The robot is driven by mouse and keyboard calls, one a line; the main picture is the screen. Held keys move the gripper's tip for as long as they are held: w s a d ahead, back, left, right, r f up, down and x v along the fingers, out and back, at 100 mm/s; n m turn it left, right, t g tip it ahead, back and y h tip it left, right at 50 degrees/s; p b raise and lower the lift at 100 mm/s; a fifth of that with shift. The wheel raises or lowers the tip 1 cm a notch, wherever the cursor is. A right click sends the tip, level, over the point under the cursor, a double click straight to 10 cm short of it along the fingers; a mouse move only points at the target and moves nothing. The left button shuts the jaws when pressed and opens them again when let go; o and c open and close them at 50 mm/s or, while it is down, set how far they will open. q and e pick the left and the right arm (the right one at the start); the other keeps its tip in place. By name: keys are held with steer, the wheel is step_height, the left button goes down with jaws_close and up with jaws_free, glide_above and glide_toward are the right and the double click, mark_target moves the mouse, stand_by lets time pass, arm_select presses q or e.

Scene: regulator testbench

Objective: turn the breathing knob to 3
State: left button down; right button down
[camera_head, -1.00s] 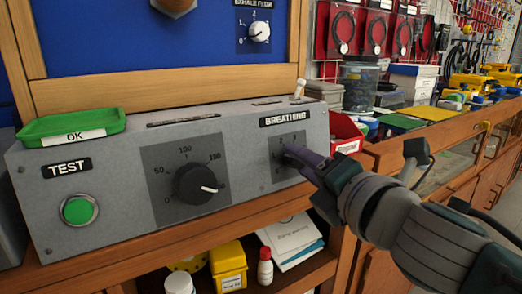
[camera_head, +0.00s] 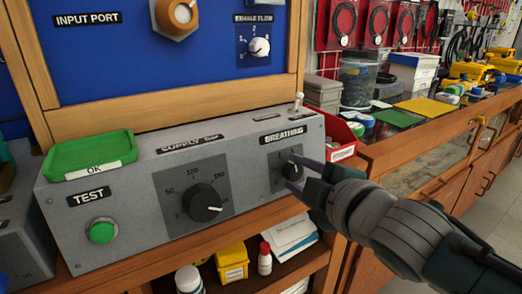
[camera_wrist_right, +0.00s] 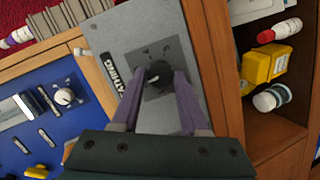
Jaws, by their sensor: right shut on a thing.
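The small black breathing knob (camera_head: 292,168) sits on a dark square dial plate (camera_head: 277,177) at the right end of the grey test box, under the BREATHING label (camera_head: 284,136). My right gripper (camera_head: 301,178) is at the knob, its purple fingers shut on it. In the right wrist view the knob (camera_wrist_right: 158,73) lies between the fingertips of the gripper (camera_wrist_right: 158,80). A short white mark shows on its face, towards the lower left of that picture. The dial numbers are too small or covered to read. My left gripper is not in view.
The larger supply knob (camera_head: 203,203), the green TEST button (camera_head: 102,230) and a green OK tray (camera_head: 90,156) are on the grey box (camera_head: 140,222). A red bin (camera_head: 342,138) stands just behind the right end. Bottles and a yellow box (camera_head: 232,263) are on the shelf below.

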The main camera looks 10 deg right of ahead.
steer(key=m+p, duration=0.1)
steer(key=m, duration=0.1)
steer(key=m+p, duration=0.1)
steer(key=shift+d+r+m+g, duration=0.1)
steer(key=shift+r+m+g, duration=0.1)
steer(key=shift+m+g, duration=0.2)
steer(key=shift+f+m+y+p, duration=0.1)
steer(key=shift+m+y+p, duration=0.3)
steer(key=shift+m+p, duration=0.5)
steer(key=shift+m+g, duration=0.3)
steer(key=shift+c, duration=2.1)
jaws_free()
steer(key=shift+w, duration=0.1)
